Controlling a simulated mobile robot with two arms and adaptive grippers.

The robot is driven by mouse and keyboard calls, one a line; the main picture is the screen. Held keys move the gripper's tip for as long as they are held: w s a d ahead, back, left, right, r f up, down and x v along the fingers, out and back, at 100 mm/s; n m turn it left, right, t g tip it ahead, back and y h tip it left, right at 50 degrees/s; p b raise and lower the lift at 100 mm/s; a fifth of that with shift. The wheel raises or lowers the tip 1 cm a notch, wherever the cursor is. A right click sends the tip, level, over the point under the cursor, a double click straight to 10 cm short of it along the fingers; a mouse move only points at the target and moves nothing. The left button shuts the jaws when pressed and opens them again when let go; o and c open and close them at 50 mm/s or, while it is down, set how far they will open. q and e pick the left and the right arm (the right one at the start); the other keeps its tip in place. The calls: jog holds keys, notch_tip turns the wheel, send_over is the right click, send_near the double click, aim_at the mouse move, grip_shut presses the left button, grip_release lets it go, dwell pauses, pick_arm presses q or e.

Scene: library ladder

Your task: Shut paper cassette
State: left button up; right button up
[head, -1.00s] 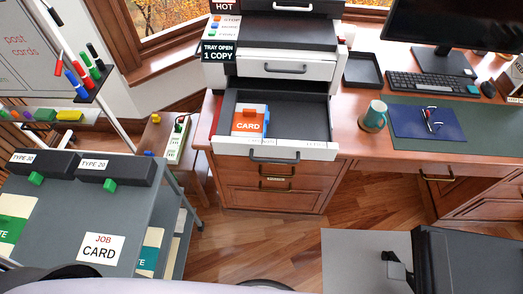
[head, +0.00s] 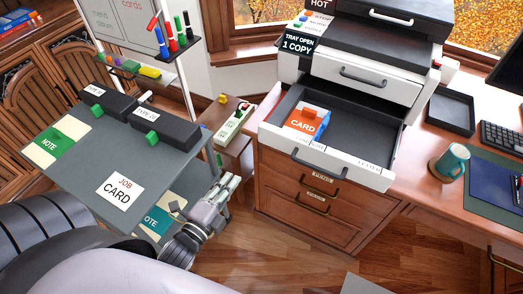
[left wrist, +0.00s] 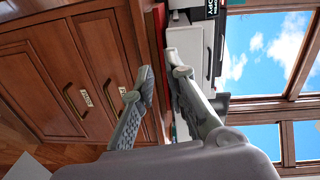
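The paper cassette (head: 345,168) is a white-fronted drawer with a dark inside, pulled out of the printer (head: 372,88) in the head view. An orange, white and blue pack marked CARD (head: 306,122) lies in its left part. A dark handle (head: 318,165) is on its front. My left gripper (head: 228,188) is in front of and to the left of the cassette, lower, apart from it and empty. In the left wrist view its two fingers (left wrist: 157,84) stand apart, with the wooden cabinet and white printer body beyond. My right gripper is not in view.
A grey cart (head: 75,180) with TYPE boxes and a JOB CARD sign stands at left, close to my left arm. A wooden stool (head: 232,140) holds a power strip. A teal mug (head: 451,162) stands on the desk at right. The floor before the cabinet is clear.

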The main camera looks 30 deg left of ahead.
pick_arm(q)
notch_tip(320, 180, up, 4)
jog(key=shift+d+f+m+t, duration=0.15)
jog(key=shift+f+m+t, duration=0.1)
jog(key=shift+m+t, duration=0.3)
grip_shut()
jog(key=p, duration=0.1)
send_near(260, 135)
jog(key=w, duration=0.3)
jog(key=w+p, duration=0.1)
jog(key=w, duration=0.2)
jog(key=shift+d+r, duration=0.1)
jog(key=shift+r, duration=0.15)
jog(key=shift+w+f, duration=0.1)
jog(key=shift+w, duration=0.5)
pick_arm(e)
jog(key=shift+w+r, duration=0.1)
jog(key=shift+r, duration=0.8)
pick_arm(q)
jog(key=shift+w, duration=0.1)
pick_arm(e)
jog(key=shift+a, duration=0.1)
